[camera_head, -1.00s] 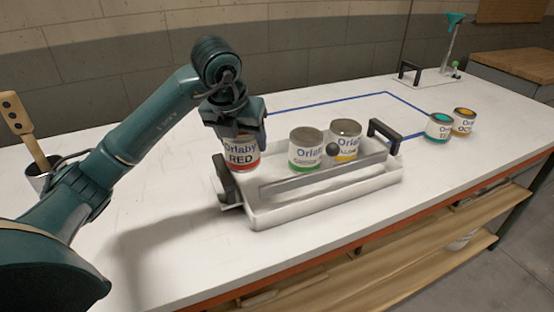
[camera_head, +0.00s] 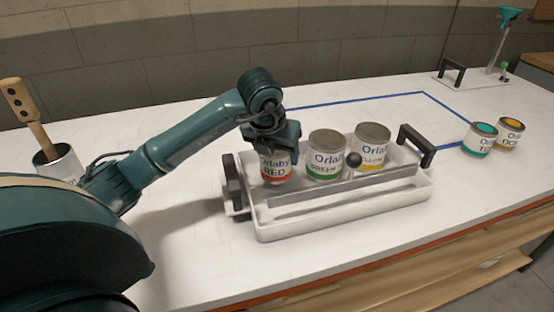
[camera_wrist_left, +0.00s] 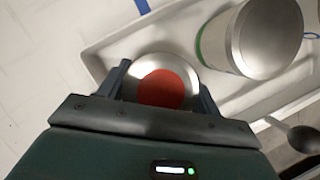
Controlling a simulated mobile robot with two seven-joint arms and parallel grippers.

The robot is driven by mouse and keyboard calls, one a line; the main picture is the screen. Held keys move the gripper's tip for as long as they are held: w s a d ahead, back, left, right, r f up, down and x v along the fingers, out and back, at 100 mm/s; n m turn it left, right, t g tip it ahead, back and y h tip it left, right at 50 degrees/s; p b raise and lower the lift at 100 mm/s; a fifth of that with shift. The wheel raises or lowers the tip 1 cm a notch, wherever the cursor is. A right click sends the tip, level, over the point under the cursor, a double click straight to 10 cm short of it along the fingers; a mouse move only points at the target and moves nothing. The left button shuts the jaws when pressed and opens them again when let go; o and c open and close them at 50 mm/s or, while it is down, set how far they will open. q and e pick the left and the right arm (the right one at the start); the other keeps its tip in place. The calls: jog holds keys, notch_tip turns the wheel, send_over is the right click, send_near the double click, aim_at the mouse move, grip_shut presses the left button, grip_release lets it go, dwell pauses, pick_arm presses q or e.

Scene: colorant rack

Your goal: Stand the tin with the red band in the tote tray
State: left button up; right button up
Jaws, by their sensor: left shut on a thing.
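The tin with the red band (camera_head: 276,167) is labelled RED and sits upright inside the left end of the white tote tray (camera_head: 345,218). My left gripper (camera_head: 273,145) is above it and shut on its upper part. In the left wrist view the tin's top (camera_wrist_left: 162,82) shows a red disc, with one finger on each side. I cannot tell whether the tin's base touches the tray floor. A green-banded tin (camera_head: 325,157) and a yellow-banded tin (camera_head: 371,147) stand in the tray to its right. My right gripper is not in view.
A teal tin (camera_head: 480,140) and an ochre tin (camera_head: 510,134) stand at the right. A can with a wooden paddle (camera_head: 58,165) stands at the left. Blue tape marks the table behind the tray.

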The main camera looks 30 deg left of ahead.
pick_arm(q)
jog(key=shift+f, duration=1.1)
jog(key=o, duration=1.1)
jog(key=shift+f, duration=0.1)
jog(key=v, duration=1.2)
jog(key=shift+w, duration=0.15)
jog(key=shift+d, duration=0.1)
